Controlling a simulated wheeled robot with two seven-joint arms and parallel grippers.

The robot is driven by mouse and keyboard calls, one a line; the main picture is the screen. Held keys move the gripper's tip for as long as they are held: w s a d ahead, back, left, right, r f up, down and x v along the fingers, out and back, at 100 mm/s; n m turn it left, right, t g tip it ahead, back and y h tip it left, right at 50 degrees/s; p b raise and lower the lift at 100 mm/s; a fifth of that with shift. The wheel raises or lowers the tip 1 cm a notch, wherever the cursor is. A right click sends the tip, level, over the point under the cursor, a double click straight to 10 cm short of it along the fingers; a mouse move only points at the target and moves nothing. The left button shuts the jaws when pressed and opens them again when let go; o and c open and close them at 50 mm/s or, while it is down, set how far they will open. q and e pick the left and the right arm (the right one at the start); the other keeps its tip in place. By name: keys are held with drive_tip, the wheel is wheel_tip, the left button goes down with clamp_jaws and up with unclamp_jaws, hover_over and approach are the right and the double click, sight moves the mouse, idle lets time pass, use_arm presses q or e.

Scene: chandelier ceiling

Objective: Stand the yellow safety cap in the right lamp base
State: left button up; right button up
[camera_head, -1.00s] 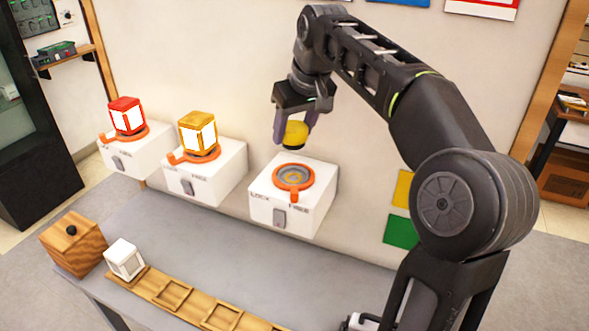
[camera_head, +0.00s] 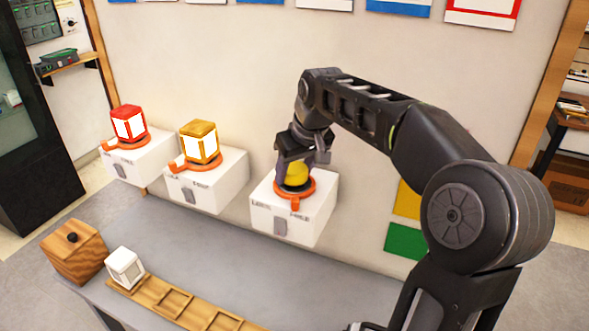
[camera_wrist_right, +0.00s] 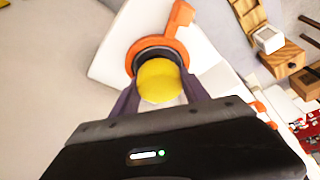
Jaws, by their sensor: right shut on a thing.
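The yellow safety cap (camera_head: 297,174) is between the fingers of my right gripper (camera_head: 293,178), which is shut on it. The cap is at the orange ring of the right lamp base (camera_head: 293,215), a white box on the wall. In the right wrist view the cap (camera_wrist_right: 159,82) sits in front of the ring's dark opening, with a finger of my right gripper (camera_wrist_right: 160,95) on each side. The orange ring (camera_wrist_right: 176,45) shows around it. I cannot tell how deep the cap is in the ring. My left gripper is not in view.
To the left, two more white bases hold a red lamp (camera_head: 128,124) and an amber lamp (camera_head: 199,142). On the grey table stand a wooden box (camera_head: 75,252), a white lamp (camera_head: 125,267) and a wooden rack (camera_head: 188,301) with empty slots. The table's middle is clear.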

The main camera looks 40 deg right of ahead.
drive_tip(key=shift+f, duration=0.1)
drive_tip(key=shift+s+a+f+b, duration=0.1)
drive_tip(key=shift+s+f+b, duration=0.1)
drive_tip(key=shift+f+b, duration=0.35)
drive_tip(key=o, duration=1.2)
drive_tip(key=shift+f, duration=0.15)
drive_tip(key=shift+o, duration=0.7)
drive_tip(key=shift+r+p, duration=0.65)
drive_tip(key=shift+r, duration=0.1)
drive_tip(key=v, duration=1.2)
drive_tip(key=shift+b, duration=0.45)
drive_tip(key=shift+w, duration=0.15)
